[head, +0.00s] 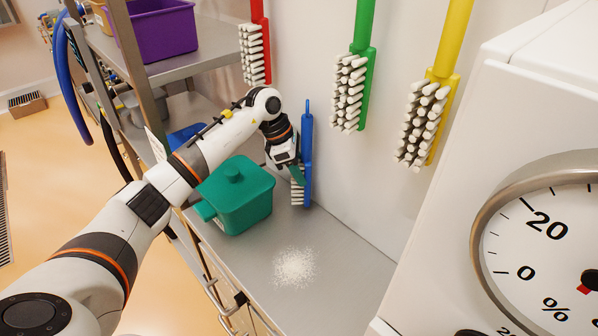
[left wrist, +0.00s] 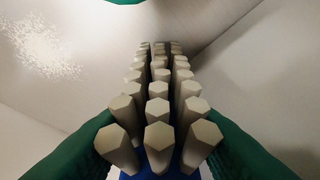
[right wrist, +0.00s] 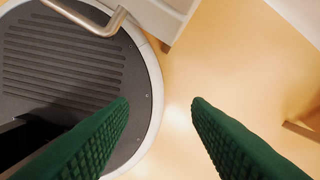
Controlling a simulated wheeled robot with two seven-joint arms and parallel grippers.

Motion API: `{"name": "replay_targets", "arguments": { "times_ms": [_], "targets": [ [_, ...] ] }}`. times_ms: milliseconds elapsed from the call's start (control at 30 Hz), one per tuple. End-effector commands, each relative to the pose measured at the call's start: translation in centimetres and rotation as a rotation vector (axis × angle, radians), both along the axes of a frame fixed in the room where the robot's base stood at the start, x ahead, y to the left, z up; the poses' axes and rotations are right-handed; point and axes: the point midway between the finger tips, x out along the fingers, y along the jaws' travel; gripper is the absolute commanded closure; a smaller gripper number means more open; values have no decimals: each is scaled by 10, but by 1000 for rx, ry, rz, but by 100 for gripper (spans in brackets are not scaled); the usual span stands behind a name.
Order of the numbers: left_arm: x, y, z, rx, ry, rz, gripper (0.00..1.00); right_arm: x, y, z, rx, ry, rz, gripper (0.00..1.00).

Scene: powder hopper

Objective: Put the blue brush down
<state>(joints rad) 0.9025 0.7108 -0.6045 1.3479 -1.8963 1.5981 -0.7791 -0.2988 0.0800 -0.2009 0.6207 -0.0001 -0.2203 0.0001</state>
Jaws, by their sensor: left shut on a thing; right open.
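The blue brush (head: 307,165) stands upright close to the wall, handle up, with its white bristles facing left. Its lower end is at or just above the grey shelf top (head: 345,255); I cannot tell if it touches. My left gripper (head: 297,174) is shut on the brush near its lower part. In the left wrist view, the bristles (left wrist: 158,108) fill the middle, with a green finger on each side. My right gripper (right wrist: 161,108) is open and empty over the floor; it is not in the head view.
A green lidded tub (head: 236,197) stands left of the brush. A patch of white powder (head: 295,267) lies on the shelf in front. Red (head: 256,45), green (head: 353,85) and yellow (head: 435,110) brushes hang on the wall. A white machine with a dial (head: 545,240) stands at right.

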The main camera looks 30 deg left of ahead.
Motion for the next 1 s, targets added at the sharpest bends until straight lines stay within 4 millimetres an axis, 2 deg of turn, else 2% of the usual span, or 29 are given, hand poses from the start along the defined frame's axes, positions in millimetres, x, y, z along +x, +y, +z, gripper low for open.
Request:
{"name": "replay_targets", "arguments": {
  "times_ms": [33, 133, 467, 500, 633, 1000],
  "targets": [
    [-1, -1, -5, -2, 4, 0, 91, 0, 0, 8, 0, 0, 0, 56],
    [-1, 0, -17, -1, 2, 1, 91, 0, 0, 11, 0, 0, 0, 56],
    [0, 0, -23, 0, 0, 1, 91, 0, 0, 5, 0, 0, -1, 56],
    [-1, 0, -23, 1, 0, 1, 59, 0, 0, 5, 0, 0, -1, 56],
    [-1, 0, -22, 0, 0, 1, 39, 0, 0, 6, 0, 0, -1, 56],
    [-1, 1, -16, 1, -2, 1, 39, -1, 0, 9, 0, 1, -2, 56]
  ]
}}
